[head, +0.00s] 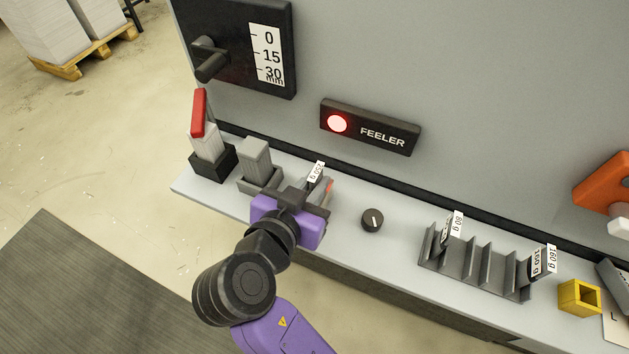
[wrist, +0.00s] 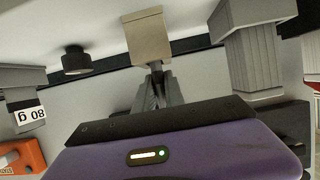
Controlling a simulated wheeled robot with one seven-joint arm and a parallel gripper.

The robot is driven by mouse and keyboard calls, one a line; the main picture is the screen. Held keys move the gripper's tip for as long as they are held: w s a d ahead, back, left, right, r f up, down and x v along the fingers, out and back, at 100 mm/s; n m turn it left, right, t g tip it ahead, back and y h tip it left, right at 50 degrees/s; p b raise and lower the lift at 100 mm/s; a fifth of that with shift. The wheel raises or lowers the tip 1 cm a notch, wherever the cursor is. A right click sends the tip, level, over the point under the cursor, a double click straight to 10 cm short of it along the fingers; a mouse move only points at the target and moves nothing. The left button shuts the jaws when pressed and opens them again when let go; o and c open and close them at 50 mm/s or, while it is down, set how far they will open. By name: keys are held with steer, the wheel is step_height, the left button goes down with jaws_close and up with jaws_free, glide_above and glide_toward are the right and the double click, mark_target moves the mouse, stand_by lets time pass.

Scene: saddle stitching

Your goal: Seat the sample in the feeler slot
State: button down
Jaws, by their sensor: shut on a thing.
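My gripper (head: 308,190) is shut on the sample, a small card whose white tag (head: 316,171) seems to read 250 g in the head view. A grey part with a red mark (head: 329,186) shows just behind my gripper, under the FEELER panel (head: 370,127). My gripper hides most of that part, so I cannot tell whether it is the feeler slot or whether the sample touches it. The panel's round lamp (head: 337,123) glows red.
A grey block (head: 255,157) stands close left of my gripper, with a red-handled lever (head: 199,114) beyond it. A black knob (head: 372,220) is to the right. Further right are a slotted rack (head: 468,276) with tagged samples and a yellow square holder (head: 579,298).

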steer(key=c, duration=1.8)
jaws_free()
steer(key=shift+f, duration=0.15)
steer(key=shift+c, duration=0.2)
steer(key=o, duration=0.4)
steer(key=shift+o, duration=0.2)
steer(key=shift+r, duration=0.3)
steer(key=v, duration=1.2)
steer(key=shift+b, duration=0.45)
